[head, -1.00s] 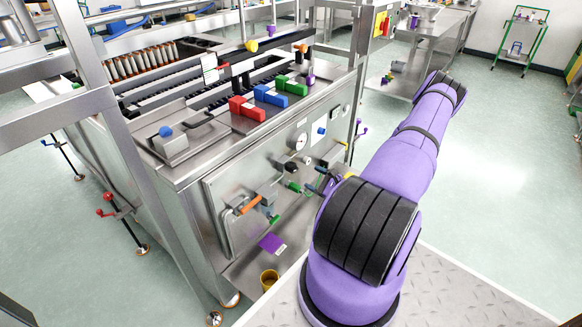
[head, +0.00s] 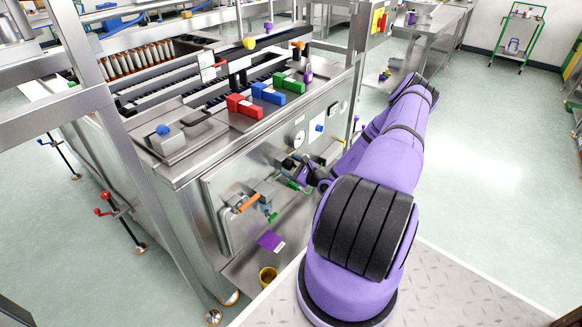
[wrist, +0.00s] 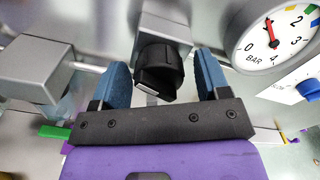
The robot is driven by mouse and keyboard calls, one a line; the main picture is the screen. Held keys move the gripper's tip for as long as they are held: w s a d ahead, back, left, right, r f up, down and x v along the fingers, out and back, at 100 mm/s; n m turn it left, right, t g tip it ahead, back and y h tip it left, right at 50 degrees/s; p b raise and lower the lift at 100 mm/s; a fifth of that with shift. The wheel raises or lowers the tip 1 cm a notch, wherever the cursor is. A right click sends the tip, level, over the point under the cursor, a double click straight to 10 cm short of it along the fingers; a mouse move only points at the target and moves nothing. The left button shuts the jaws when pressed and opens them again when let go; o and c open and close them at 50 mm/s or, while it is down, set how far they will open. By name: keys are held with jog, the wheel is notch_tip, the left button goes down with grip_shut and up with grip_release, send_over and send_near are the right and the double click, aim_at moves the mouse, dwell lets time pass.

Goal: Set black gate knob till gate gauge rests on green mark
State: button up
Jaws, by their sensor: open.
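The black knob (wrist: 158,70) sits on a grey square block on the panel in the wrist view, with a pale mark on its face. My gripper (wrist: 162,82) is open, its blue fingertips on either side of the knob, with a visible gap at each side. The round white gauge (wrist: 284,35) is at the upper right, partly cut off, with a red needle, BAR numbers and coloured marks including green and yellow. I cannot tell exactly where the needle reads. In the head view the gauge (head: 299,137) is above my gripper (head: 297,172), which hides the knob.
A second grey block (wrist: 37,68) is left of the knob, and a blue knob (wrist: 311,88) is below the gauge. In the head view an orange handle (head: 248,203) is left of my gripper.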

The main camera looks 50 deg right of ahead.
jog(key=shift+w, duration=0.1)
jog(key=c, duration=0.9)
jog(key=m, duration=0.6)
jog(key=shift+a+m, duration=0.1)
jog(key=shift+m, duration=0.3)
jog(key=m, duration=0.6)
jog(key=shift+a, duration=0.1)
jog(key=shift+m, duration=0.4)
jog(key=o, duration=0.9)
